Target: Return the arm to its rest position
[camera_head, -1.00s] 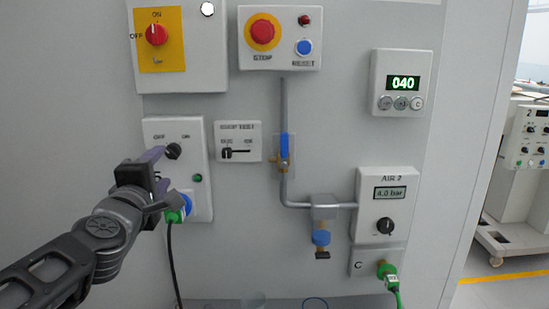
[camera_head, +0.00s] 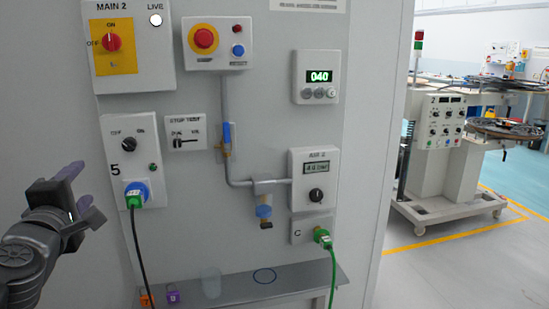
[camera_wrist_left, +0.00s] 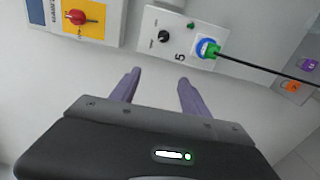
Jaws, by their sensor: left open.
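My left gripper (camera_head: 84,190) is at the left of the head view, left of the control panel and apart from it. Its purple fingers are spread and empty. In the left wrist view the open left gripper (camera_wrist_left: 157,88) has bare grey wall between its fingers, below switch box 5. Switch box 5 (camera_head: 118,158) has a black OFF/ON knob (camera_head: 129,144) and a blue socket with a green plug (camera_head: 135,198). The same box shows in the left wrist view (camera_wrist_left: 178,38). My right gripper is not in view.
The MAIN 2 box (camera_head: 146,64) and emergency stop box (camera_head: 218,34) are on the upper panel. A machine (camera_head: 437,152) stands further right across open floor.

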